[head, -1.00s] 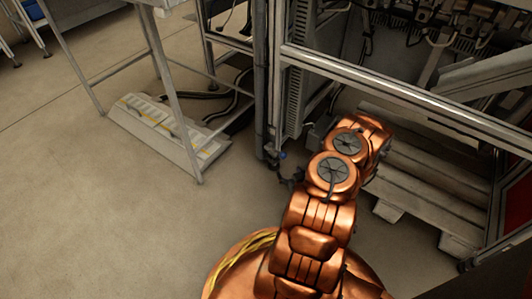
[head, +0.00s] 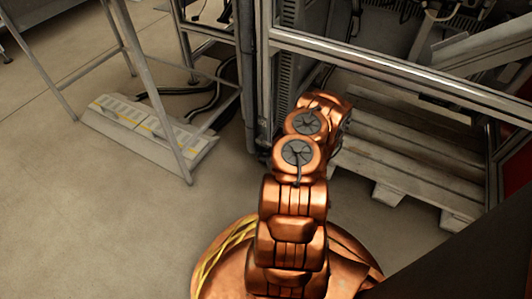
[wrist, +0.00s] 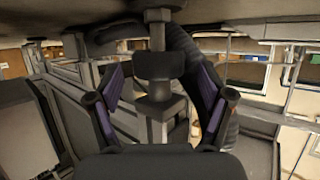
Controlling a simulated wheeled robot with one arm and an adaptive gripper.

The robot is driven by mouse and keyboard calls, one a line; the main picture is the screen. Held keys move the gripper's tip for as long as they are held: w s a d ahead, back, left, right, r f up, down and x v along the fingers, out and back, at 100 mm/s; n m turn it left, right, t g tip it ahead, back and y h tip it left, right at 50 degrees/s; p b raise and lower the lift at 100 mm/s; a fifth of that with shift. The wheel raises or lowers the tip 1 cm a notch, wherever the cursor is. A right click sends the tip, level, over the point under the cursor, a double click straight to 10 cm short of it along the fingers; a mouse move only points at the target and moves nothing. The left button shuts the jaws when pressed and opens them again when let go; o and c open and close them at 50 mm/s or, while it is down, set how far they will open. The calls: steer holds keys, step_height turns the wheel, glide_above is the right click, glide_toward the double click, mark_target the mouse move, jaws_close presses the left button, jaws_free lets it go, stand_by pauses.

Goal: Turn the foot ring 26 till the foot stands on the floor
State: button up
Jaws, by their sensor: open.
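In the wrist view a dark upright stem with stacked collars stands in the middle. A dark block-shaped collar (wrist: 158,66) is on it, with a wider faceted collar (wrist: 160,106) below in the picture. I cannot read a number 26 on any of them or tell which is the foot ring. My gripper (wrist: 160,75) is open, with one purple-padded finger on each side of the stem and a visible gap to each pad. In the head view my arm hides the gripper and the foot. Whether the foot touches the floor cannot be told.
A grey metal machine frame (head: 400,70) stands close by, with a slatted pallet (head: 410,160) inside. A light stand (head: 150,75) and a low white and yellow unit (head: 150,130) are at the left. Black cables (head: 205,105) lie behind. The left floor is open.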

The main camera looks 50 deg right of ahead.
steer(key=shift+b+x, duration=0.3)
steer(key=shift+x, duration=0.6)
steer(key=shift+d, duration=0.1)
steer(key=c, duration=1.2)
